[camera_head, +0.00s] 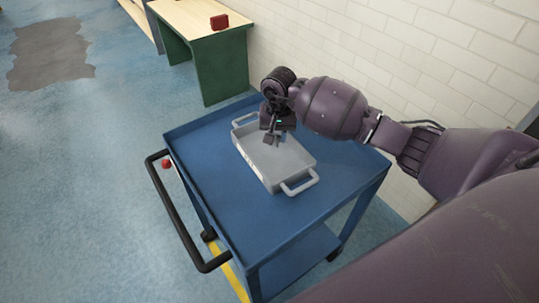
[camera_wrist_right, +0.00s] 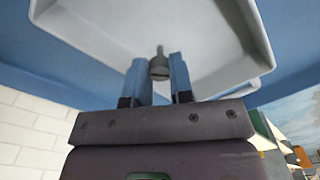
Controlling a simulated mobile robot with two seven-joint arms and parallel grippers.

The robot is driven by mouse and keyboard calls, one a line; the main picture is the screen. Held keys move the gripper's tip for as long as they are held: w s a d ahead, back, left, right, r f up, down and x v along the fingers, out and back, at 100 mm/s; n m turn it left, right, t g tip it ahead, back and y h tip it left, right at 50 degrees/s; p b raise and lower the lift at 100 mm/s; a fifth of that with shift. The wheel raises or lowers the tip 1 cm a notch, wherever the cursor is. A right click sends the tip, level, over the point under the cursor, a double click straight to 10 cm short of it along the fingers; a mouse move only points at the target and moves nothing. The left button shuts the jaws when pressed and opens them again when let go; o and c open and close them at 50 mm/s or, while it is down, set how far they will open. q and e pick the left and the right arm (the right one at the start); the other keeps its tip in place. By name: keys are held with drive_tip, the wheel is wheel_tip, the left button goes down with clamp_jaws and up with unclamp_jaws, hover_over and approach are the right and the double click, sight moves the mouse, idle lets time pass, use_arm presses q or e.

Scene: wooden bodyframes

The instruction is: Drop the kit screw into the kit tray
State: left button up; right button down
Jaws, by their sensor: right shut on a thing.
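The kit tray (camera_head: 262,169) is a light grey metal tray with two handles, standing on the blue cart. In the right wrist view the tray (camera_wrist_right: 100,22) fills the upper part of the picture. My right gripper (camera_head: 272,138) is over the far part of the tray. In the wrist view its two fingers (camera_wrist_right: 159,75) are shut on the kit screw (camera_wrist_right: 159,66), a small grey screw with a round slotted head and a thin shank. The screw shows against the tray's inside; its height above the tray floor is hard to tell. My left gripper is not in view.
The blue cart (camera_head: 215,208) has a raised rim, a black push handle (camera_head: 184,220) and a lower shelf. The cart top around the tray is clear.

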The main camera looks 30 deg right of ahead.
drive_tip(key=shift+f, duration=0.45)
drive_tip(key=c, duration=0.9)
unclamp_jaws()
wheel_tip(320, 180, up, 11)
drive_tip(key=shift+f+p, duration=0.1)
drive_tip(key=shift+p, duration=0.25)
